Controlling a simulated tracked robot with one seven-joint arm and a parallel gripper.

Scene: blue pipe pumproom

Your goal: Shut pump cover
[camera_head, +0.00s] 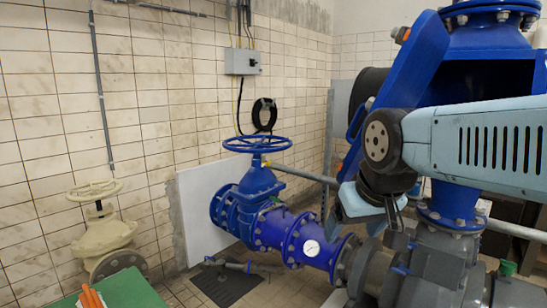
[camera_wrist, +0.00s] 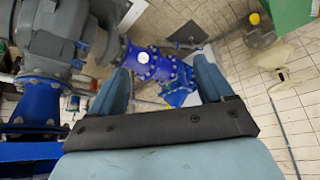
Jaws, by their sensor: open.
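The pump cover (camera_head: 412,62) is a flat blue plate standing open and tilted at the upper right of the head view. It is beside the dark opening of the blue pump housing (camera_head: 492,22). My arm crosses in front of the lower part of both. My gripper (camera_head: 368,208) hangs below the cover's lower end, pointing down. Its two light blue fingers are spread apart and empty, and this also shows in the wrist view (camera_wrist: 161,66). I cannot tell the exact gap between gripper and cover. The cover cannot be clearly made out in the wrist view.
A blue pipe with a handwheel valve (camera_head: 258,145) and a white gauge (camera_head: 311,248) runs behind and left of my gripper. A grey motor (camera_head: 440,262) is below my arm. A beige valve (camera_head: 102,235) and a green surface (camera_head: 120,291) are at left.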

